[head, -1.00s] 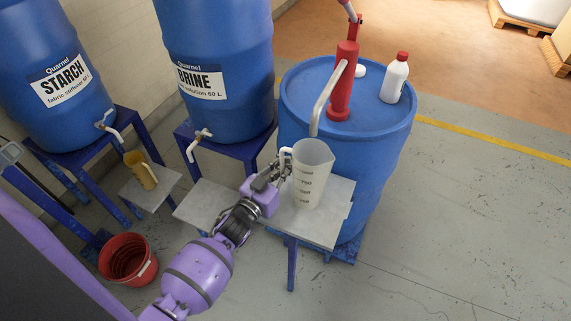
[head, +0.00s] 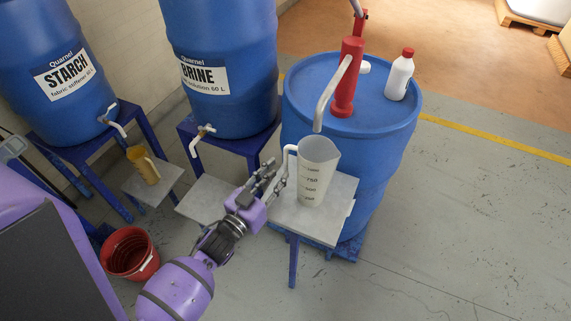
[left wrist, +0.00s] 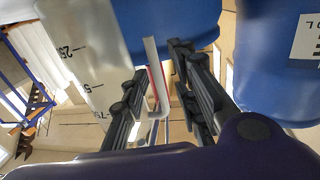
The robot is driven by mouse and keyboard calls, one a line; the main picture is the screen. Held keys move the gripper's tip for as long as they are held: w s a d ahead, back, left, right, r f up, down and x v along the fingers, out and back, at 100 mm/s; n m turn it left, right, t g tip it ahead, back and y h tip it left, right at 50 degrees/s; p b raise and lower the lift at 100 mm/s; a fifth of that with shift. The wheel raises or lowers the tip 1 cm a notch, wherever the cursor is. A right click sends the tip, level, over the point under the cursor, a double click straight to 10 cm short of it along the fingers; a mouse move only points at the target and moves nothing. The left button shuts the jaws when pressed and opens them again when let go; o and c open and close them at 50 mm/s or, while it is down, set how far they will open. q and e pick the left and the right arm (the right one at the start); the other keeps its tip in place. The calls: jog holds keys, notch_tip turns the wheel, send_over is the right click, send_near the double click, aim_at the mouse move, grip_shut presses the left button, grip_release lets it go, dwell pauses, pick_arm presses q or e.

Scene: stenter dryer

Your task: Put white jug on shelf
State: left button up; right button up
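The white jug (head: 318,172), a translucent measuring jug with dark marks, stands upright on the grey shelf (head: 318,230) in front of the blue drum with the red pump. Its white handle faces left. My left gripper (head: 273,178) is just left of the handle, with its fingers spread apart and not closed on anything. In the left wrist view the jug (left wrist: 88,60) fills the upper left. My right gripper is not in view.
The blue pump drum (head: 395,140) stands right behind the jug, its red pump (head: 347,80) spout hanging close above. Starch (head: 65,75) and brine (head: 205,75) drums stand left. The right floor is clear.

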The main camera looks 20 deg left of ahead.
pick_arm(q)
jog(key=s+f+g+y, duration=0.1)
jog(key=s+f+g, duration=0.2)
jog(key=s, duration=0.8)
jog(key=s+d+f+n+g+y, duration=0.1)
jog(key=s+f+g, duration=0.2)
jog(key=s+f, duration=0.5)
jog(key=s+f+g+y, duration=0.1)
jog(key=s+f+g, duration=0.3)
jog(key=s, duration=1.1)
notch_tip(320, 180, down, 2)
jog(key=shift+d+n, duration=0.3)
